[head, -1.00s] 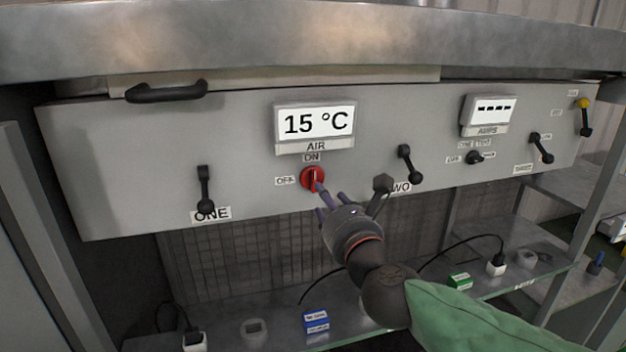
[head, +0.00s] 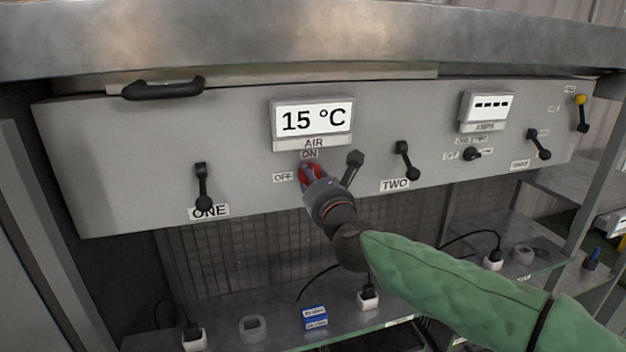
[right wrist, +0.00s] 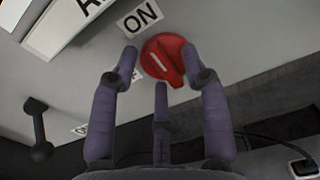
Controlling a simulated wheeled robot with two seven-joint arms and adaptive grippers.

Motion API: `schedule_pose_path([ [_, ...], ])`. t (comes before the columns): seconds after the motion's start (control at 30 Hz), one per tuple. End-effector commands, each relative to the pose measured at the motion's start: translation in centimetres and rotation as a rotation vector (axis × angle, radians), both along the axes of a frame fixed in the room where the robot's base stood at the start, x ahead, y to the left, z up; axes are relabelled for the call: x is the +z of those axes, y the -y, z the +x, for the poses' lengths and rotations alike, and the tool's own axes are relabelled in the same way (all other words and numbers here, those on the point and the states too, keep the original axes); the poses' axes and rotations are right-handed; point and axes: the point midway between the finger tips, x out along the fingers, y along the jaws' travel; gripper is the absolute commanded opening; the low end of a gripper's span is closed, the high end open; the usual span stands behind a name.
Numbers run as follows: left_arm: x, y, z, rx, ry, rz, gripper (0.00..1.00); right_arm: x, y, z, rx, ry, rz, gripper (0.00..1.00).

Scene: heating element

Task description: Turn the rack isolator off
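The rack isolator is a red round knob (head: 308,171) on the grey panel, below the AIR display. The ON label (head: 309,154) is above it and the OFF label (head: 283,177) to its left. In the right wrist view the red knob (right wrist: 163,58) shows a white mark lined up toward ON. My right gripper (head: 312,180) is at the knob and hides much of it in the head view. Its fingers (right wrist: 160,68) are spread, two at either side of the knob and one below. I cannot tell whether they touch it. My left gripper is not in view.
Black levers ONE (head: 202,186) and TWO (head: 405,160) stick out of the panel. The AIR display (head: 312,120) reads 15 °C. A glass shelf with plugs and small boxes (head: 315,317) lies below.

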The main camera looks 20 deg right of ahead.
Motion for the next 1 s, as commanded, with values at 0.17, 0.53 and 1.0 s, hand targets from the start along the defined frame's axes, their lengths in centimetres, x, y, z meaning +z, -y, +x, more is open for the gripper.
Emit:
schedule_pose_path([
  [0.17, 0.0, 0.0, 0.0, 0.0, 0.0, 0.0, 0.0, 0.0, 0.0, -0.02, 0.0, 0.0, 0.0, 0.0],
  [0.53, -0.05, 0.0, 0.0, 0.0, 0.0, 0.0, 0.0, -0.04, -0.02, -0.02, 0.0, 0.001, -0.032, 0.0],
  [1.0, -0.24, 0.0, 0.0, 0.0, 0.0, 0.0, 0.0, -0.25, -0.18, -0.03, 0.0, 0.012, -0.365, 0.0],
])
